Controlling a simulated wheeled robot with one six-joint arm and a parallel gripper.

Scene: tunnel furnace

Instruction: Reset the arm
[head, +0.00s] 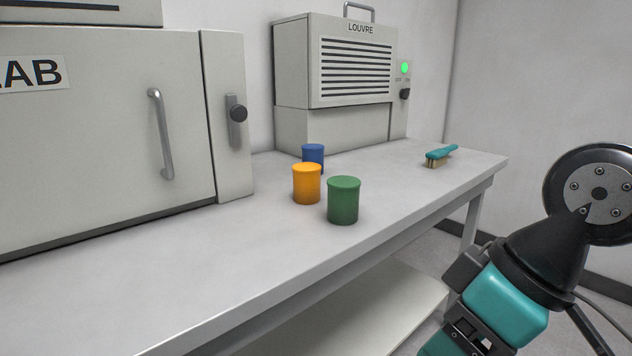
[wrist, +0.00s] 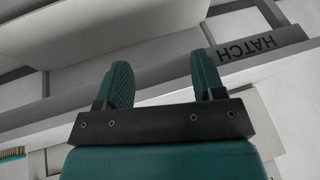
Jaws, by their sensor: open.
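My gripper (wrist: 162,82) shows in the wrist view with its two teal fingers apart and nothing between them. In the head view my arm is at the lower right, beside the front edge of the bench (head: 120,290) and clear of the objects on it. The gripper's fingertips are not visible in the head view.
On the bench stand a green canister (head: 343,201), an orange canister (head: 306,184) and a blue canister (head: 313,155). A teal brush (head: 440,156) lies near the right end. A LOUVRE unit (head: 356,70) and a LAB cabinet (head: 90,130) stand behind. A HATCH label (wrist: 248,48) shows in the wrist view.

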